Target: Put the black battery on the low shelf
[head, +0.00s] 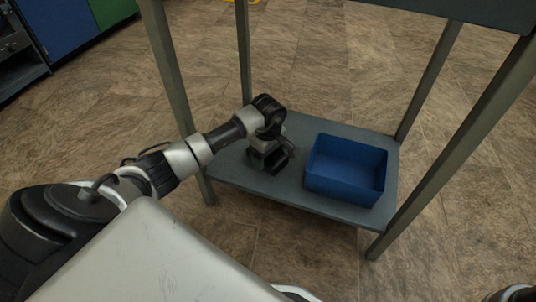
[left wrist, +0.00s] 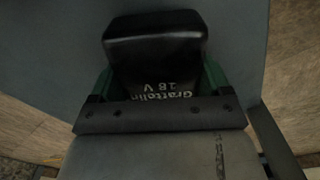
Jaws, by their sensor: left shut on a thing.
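The black battery (left wrist: 155,50) is between the fingers of my left gripper in the left wrist view, with white lettering and "18 V" on its face. My left gripper (head: 272,164) is shut on it and sits low over the left part of the low shelf (head: 233,172) in the head view. The gripper hides most of the battery in the head view. I cannot tell whether the battery touches the shelf. My right gripper is not in view.
A blue bin (head: 345,172) stands on the right part of the low shelf, beside my left gripper. Metal table legs (head: 172,75) rise at the shelf's corners, and the tabletop edge (head: 480,12) overhangs at upper right. A blue and green cabinet (head: 62,22) stands at upper left.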

